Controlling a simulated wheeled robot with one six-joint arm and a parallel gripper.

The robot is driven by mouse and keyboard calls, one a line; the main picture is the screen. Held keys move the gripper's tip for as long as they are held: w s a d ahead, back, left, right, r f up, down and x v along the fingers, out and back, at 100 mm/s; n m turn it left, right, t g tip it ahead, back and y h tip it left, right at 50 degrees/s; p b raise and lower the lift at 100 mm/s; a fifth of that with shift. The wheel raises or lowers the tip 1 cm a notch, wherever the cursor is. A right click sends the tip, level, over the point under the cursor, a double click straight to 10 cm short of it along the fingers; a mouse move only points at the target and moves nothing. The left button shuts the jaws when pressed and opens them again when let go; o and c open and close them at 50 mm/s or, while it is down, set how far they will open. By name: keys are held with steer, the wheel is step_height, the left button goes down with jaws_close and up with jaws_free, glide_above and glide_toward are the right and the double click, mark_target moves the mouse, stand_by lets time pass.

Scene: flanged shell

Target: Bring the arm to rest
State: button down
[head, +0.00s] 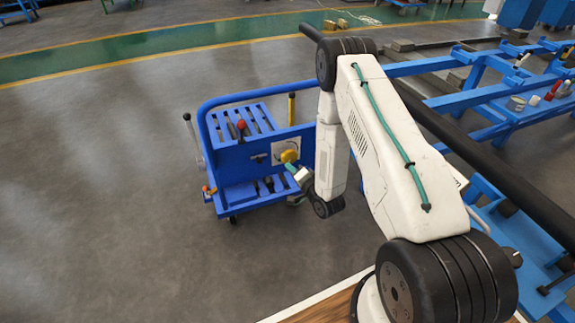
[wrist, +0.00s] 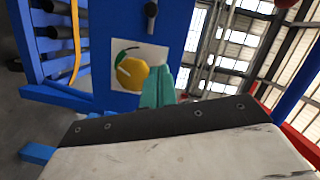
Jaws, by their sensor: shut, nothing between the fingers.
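My arm reaches out over the floor with a bend at the elbow, and its wrist is low beside the blue tool cart (head: 225,160). My gripper (head: 289,166) is small in the head view, in front of the cart's side panel. In the wrist view its teal fingers (wrist: 160,76) are together and hold nothing.
The cart carries upright tools, including a red-topped one (head: 241,125) and a yellow handle (head: 291,108). Blue frames (head: 480,95) and a long dark pipe (head: 480,170) lie to the right. Grey floor (head: 90,200) is clear on the left.

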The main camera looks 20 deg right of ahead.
steer(key=s+f+n+g, duration=0.3)
steer(key=s+f+g, duration=0.15)
steer(key=f, duration=0.35)
steer(key=s+d+r+n+g+h, duration=0.2)
steer(key=s+g, duration=0.1)
steer(key=g, duration=0.3)
steer(key=s+a+r+n+g, duration=0.1)
steer(key=s+a+r+n, duration=0.1)
steer(key=s+r, duration=0.8)
steer(key=s+a+r+n+g, duration=0.2)
steer(key=s+r, duration=0.8)
steer(key=r, duration=1.2)
steer(key=s+a+r+n+g, duration=0.2)
steer(key=s+a+r, duration=0.2)
steer(key=s+r, duration=0.7)
steer(key=shift+r+n+h, duration=0.3)
steer(key=shift+r+n, duration=0.1)
steer(key=shift+r, duration=2.15)
